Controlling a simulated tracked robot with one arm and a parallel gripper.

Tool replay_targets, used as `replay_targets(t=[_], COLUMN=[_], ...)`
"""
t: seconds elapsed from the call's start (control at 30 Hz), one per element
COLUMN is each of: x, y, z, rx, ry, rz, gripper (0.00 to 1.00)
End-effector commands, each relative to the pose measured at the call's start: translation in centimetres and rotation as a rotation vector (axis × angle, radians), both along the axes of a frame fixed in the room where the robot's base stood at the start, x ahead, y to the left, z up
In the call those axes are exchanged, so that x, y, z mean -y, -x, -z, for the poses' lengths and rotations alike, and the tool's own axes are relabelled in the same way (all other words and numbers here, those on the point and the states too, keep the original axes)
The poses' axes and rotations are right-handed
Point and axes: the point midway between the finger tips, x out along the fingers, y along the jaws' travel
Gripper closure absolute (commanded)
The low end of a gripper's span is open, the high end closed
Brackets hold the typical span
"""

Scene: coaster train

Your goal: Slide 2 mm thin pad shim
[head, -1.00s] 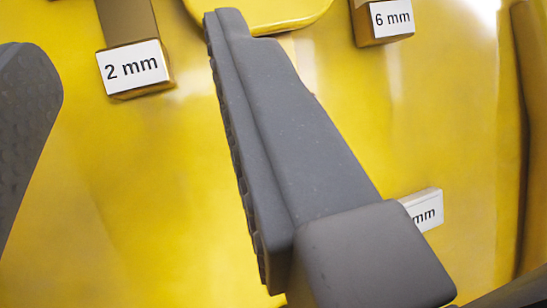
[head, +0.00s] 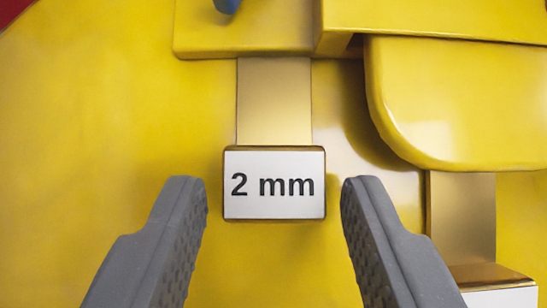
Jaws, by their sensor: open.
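The 2 mm shim (head: 274,105) is a flat brass strip with a block-shaped end bearing a white "2 mm" label (head: 274,184). Its far end runs up to a raised yellow block and is hidden there. My gripper (head: 273,195) is open, with one dark grey finger on each side of the labelled end. A gap shows between each finger and the block, and nothing is between the fingers but the label's lower part.
A second brass shim (head: 462,220) lies at the lower right under a rounded yellow pad (head: 460,105), its label cut off by the frame. A yellow ledge (head: 245,30) spans the top. Bare yellow surface (head: 100,130) is clear on the left.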

Motion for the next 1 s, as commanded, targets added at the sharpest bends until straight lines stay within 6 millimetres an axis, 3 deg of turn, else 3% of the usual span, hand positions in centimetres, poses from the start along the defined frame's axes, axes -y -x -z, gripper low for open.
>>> replay_targets(t=[0.43, 0.6, 1.0], x=[0.0, 0.0, 0.0], y=[-1.0, -1.0, -1.5], z=[-0.5, -0.5, -2.2], rx=[0.002, 0.002, 0.001], ry=[0.0, 0.0, -0.001], rz=[0.0, 0.0, 0.001], gripper=[0.58, 1.0, 1.0])
